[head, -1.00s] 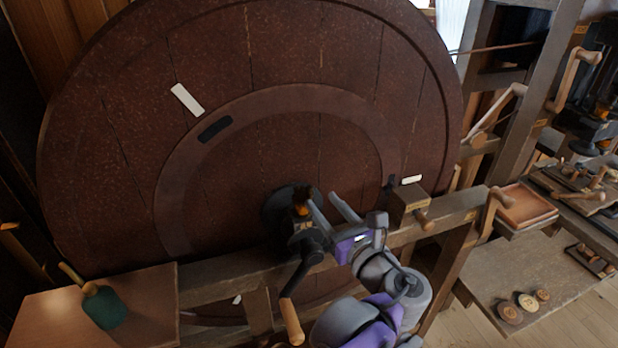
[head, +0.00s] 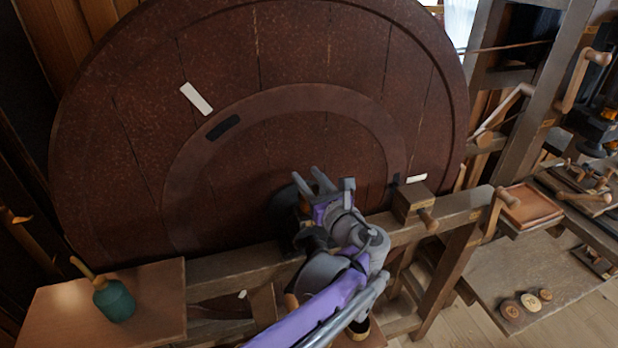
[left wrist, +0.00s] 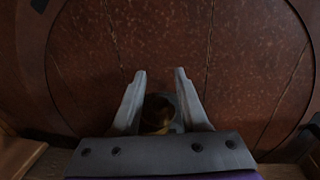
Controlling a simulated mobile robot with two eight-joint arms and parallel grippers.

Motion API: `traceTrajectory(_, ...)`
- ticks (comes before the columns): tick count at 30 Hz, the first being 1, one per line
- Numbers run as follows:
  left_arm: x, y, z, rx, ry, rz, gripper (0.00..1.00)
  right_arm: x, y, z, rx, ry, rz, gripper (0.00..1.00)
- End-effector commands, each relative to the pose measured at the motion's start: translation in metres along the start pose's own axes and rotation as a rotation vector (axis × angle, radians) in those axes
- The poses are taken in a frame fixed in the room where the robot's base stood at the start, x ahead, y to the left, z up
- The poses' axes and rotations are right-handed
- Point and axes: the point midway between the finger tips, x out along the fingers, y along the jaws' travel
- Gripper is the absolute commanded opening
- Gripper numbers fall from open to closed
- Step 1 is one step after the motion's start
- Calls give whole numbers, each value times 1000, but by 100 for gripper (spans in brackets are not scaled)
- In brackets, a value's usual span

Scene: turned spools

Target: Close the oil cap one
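The oil cap, a small brass-coloured piece at the hub of the big wheel, is mostly hidden behind my left gripper (head: 307,174) in the head view. The left wrist view shows a brass-coloured round part (left wrist: 158,112), which looks like oil cap one, between and beyond the two fingers. Whether its lid is up or down cannot be made out. My left gripper is open, its fingers apart at the hub, pointing at the wheel; I see nothing clamped between them. My right gripper is not in view.
The large dark red wheel (head: 250,80) fills the back. A wooden beam (head: 230,270) runs in front of it, with a wooden block (head: 410,203) on it. A green bottle (head: 115,300) stands on a board at left. A tray (head: 528,207) is at right.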

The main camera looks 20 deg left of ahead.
Motion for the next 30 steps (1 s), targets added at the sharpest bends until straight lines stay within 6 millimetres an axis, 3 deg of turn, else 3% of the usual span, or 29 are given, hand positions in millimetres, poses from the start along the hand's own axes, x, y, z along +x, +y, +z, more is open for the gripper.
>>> traceTrajectory(1,0,0,0,0,0,0,33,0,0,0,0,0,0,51)
traceTrajectory(6,0,0,0,0,0,0,2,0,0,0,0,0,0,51)
traceTrajectory(7,0,0,0,0,0,0,0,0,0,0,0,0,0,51)
traceTrajectory(17,0,1,1,0,-1,-23,0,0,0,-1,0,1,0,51)
traceTrajectory(30,-1,4,3,0,-4,-355,0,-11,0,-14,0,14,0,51)
